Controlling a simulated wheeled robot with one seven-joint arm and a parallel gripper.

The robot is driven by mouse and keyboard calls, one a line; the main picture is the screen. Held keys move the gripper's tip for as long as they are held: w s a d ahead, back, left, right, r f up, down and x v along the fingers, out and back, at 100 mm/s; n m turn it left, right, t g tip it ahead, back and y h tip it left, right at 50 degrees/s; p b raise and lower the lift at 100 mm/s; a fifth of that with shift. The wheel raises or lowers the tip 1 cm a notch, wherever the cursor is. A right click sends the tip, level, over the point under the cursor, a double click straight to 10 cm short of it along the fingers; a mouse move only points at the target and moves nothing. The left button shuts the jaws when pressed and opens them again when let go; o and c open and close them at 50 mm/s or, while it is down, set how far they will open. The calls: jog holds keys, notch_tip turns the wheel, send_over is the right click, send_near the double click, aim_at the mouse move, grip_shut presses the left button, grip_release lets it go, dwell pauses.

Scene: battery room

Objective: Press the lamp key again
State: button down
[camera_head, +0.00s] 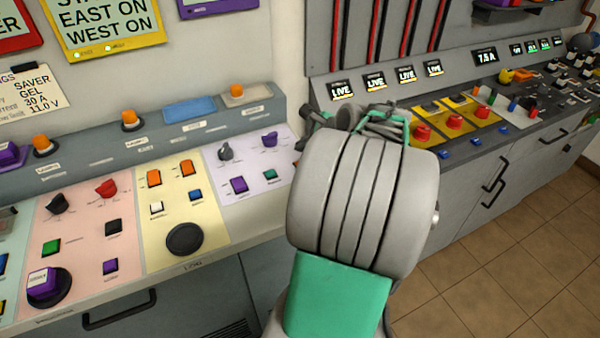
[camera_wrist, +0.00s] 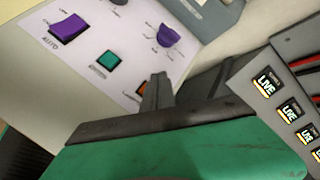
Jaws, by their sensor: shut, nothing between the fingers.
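In the wrist view, my gripper (camera_wrist: 159,90) is shut, its dark fingers pointing at the lilac panel. An orange key (camera_wrist: 142,88) shows just left of the fingertips and is partly covered by them. I cannot tell whether they touch it, and I cannot read a lamp label. A green key (camera_wrist: 108,60) lies left of the fingers, a purple rocker (camera_wrist: 68,27) farther left, and a purple knob (camera_wrist: 168,35) beyond the fingertips.
The yellow panel (camera_head: 216,222) and the pink panel (camera_head: 80,253), with more keys and knobs, lie to the left. A second console with lit LIVE displays (camera_head: 405,75) and red buttons (camera_head: 455,121) stands right of my arm. Tiled floor (camera_head: 510,255) is clear at lower right.

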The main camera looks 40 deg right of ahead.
jog(key=shift+f, duration=1.3)
jog(key=shift+f, duration=0.1)
dwell(0.8)
jog(key=shift+f, duration=0.3)
jog(key=shift+f, duration=0.55)
dwell(0.7)
jog(key=shift+r+p, duration=0.95)
jog(key=shift+p, duration=0.05)
jog(key=shift+r, duration=0.1)
notch_tip(320, 180, up, 5)
jog(key=p, duration=0.5)
